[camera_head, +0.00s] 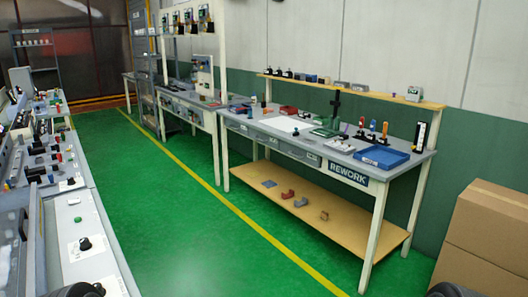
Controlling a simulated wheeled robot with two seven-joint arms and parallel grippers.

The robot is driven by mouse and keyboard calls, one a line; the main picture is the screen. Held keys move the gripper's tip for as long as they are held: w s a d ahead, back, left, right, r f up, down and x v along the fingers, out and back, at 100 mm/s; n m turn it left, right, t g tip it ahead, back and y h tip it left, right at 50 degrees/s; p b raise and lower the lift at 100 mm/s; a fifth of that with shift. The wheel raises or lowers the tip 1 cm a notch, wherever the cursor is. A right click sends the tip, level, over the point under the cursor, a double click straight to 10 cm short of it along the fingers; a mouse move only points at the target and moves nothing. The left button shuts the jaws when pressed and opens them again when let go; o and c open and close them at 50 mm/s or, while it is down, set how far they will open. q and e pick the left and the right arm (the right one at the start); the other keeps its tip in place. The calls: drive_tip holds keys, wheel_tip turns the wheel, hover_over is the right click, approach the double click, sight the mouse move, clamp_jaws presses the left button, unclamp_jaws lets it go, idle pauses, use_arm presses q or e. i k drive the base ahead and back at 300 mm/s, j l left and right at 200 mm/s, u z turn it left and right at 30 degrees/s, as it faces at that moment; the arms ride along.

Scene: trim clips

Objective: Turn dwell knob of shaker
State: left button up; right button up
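No thing in view is clearly readable as the shaker. On the grey bench at the left, a black round knob (85,243) sits on a white label plate. A smaller dark knob (71,181) on a white plate is farther along, with a green button (77,219) between them. I cannot tell whether either is the dwell knob; their markings are too small to read. Dark rounded parts of my own arms show at the bottom edge, left and right. Neither gripper shows.
The left bench (101,267) runs along the left edge. A rework table (280,143) holds a blue tray (381,157) and several tools. Cardboard boxes (487,228) stand at the right. The green floor (190,235) between the benches is clear.

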sight(85, 245)
drive_tip(key=u, duration=1.25)
drive_tip(key=i+l, duration=0.25)
drive_tip(key=l, duration=0.2)
drive_tip(key=i+l, duration=0.25)
drive_tip(key=l, duration=0.2)
drive_tip(key=i+l, duration=0.25)
drive_tip(key=l, duration=0.2)
drive_tip(key=i+l, duration=0.3)
drive_tip(key=l, duration=0.15)
drive_tip(key=i+l, duration=0.25)
drive_tip(key=l, duration=0.2)
drive_tip(key=z, duration=0.05)
